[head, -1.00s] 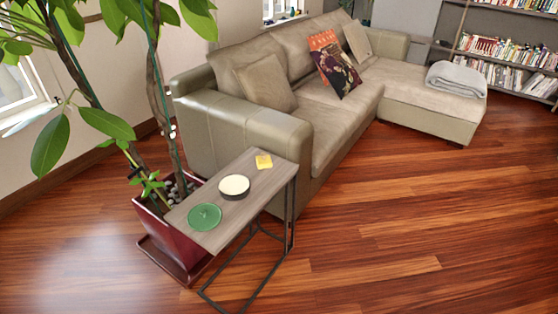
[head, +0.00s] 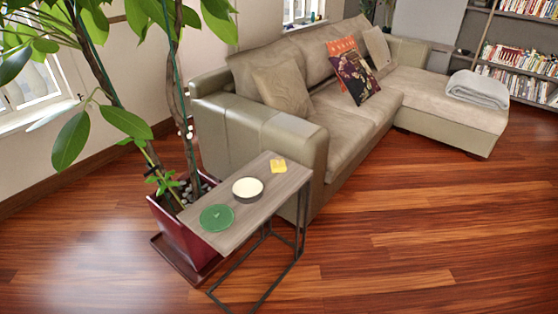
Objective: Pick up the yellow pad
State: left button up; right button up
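The small yellow pad (head: 278,166) lies flat near the far end of a narrow grey wood side table (head: 226,241). A round dark-sided container with a cream top (head: 247,188) stands in the middle of the table, a little apart from the pad. A green round dish (head: 217,218) sits at the near end. Neither of my grippers shows in the head view.
A potted plant in a dark red pot (head: 178,235) stands at the table's left, its leaves reaching over. A beige sofa (head: 262,150) stands close behind the table. The wood floor (head: 420,235) on the right is clear.

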aim_at(278, 165)
jog(key=i+j+z, duration=0.1)
jog(key=j, duration=0.5)
jog(key=i+j, duration=0.2)
jog(key=j, duration=0.4)
jog(key=i+j+z, duration=0.15)
jog(key=j, duration=0.5)
jog(key=j+z, duration=0.1)
jog(key=j, duration=0.5)
jog(key=i+j, duration=0.15)
jog(key=j, duration=0.5)
jog(key=z, duration=0.05)
